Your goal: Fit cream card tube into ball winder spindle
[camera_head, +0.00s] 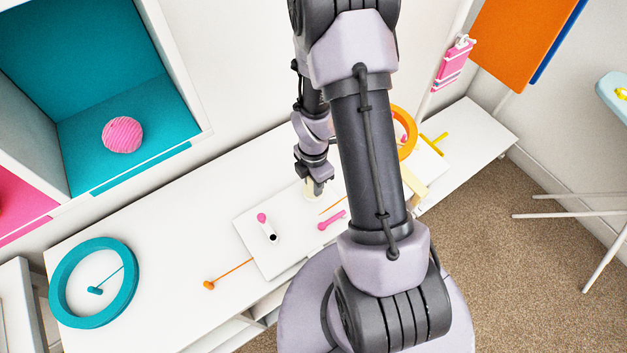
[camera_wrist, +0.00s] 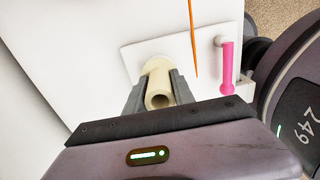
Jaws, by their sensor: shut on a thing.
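My gripper (camera_head: 318,190) is low over the white board on the bench. It is shut on the cream card tube (camera_head: 309,187). In the wrist view the tube (camera_wrist: 157,78) sits between the two grey fingers (camera_wrist: 158,92), its open round end facing the camera. Its far end is over a white square plate (camera_wrist: 130,55); I cannot tell whether it touches. The ball winder spindle cannot be made out; the tube and fingers cover that spot.
A thin orange needle (camera_wrist: 192,35) points in close to the tube's right. A white piece with a pink knob (camera_head: 262,217) stands left on the board (camera_head: 285,258). A teal ring (camera_head: 65,310) and an orange-headed stick (camera_head: 209,285) lie farther left. An orange ring (camera_head: 408,130) is behind my arm.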

